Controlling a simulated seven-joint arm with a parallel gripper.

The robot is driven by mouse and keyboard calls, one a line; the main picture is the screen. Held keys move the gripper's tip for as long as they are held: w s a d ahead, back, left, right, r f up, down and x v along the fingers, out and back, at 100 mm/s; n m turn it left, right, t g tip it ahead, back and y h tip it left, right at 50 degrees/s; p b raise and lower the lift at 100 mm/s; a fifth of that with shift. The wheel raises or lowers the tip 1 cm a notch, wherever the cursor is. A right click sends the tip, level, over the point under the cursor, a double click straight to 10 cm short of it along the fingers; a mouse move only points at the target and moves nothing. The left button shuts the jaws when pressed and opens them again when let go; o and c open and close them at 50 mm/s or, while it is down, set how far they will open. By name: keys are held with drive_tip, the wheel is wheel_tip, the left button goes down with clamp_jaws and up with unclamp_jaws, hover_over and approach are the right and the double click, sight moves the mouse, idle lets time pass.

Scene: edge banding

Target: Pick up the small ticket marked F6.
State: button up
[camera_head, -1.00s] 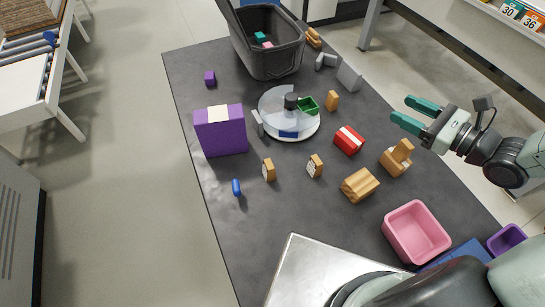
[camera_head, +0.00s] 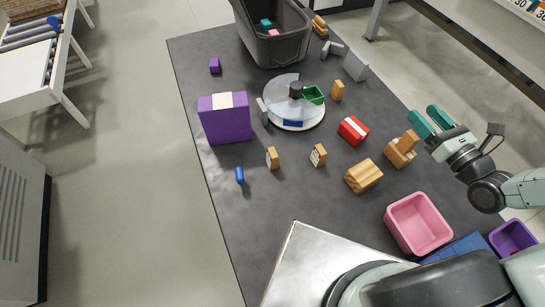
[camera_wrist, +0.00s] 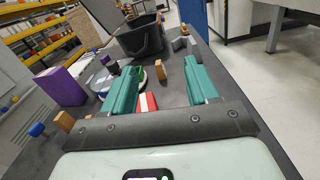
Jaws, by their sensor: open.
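Two small wooden blocks with white printed labels stand on the dark table in the head view: a left one (camera_head: 272,158) and a right one (camera_head: 318,156). The print is too small to read, so I cannot tell which, if either, is marked F6. My gripper (camera_head: 424,110) is open and empty, off to the right of both, above the table's right side. In the wrist view my gripper (camera_wrist: 160,66) shows its two green fingers wide apart, with nothing held between them.
A purple box (camera_head: 226,120), a round clear-lidded tray (camera_head: 310,115), a red-and-white block (camera_head: 353,130) and wooden pieces (camera_head: 363,176) surround the blocks. A blue item (camera_head: 239,175) lies left. A pink bin (camera_head: 418,223) stands front right, a grey bin (camera_head: 275,50) at back.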

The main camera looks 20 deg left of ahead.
drive_tip(key=s+a+f+n+g+y, duration=0.3)
drive_tip(key=s+a+f+n+g, duration=0.1)
drive_tip(key=s+a, duration=0.6)
drive_tip(key=s+a+f+n+g+y, duration=0.25)
drive_tip(key=s+a+n+g, duration=0.2)
drive_tip(key=s+a, duration=0.55)
drive_tip(key=m+t+h, duration=0.2)
drive_tip(key=m+t, duration=0.1)
drive_tip(key=m, duration=0.1)
approach(273, 152)
drive_tip(key=shift+n, duration=0.25)
drive_tip(key=x, duration=1)
drive_tip(key=shift+f, duration=0.1)
clamp_jaws()
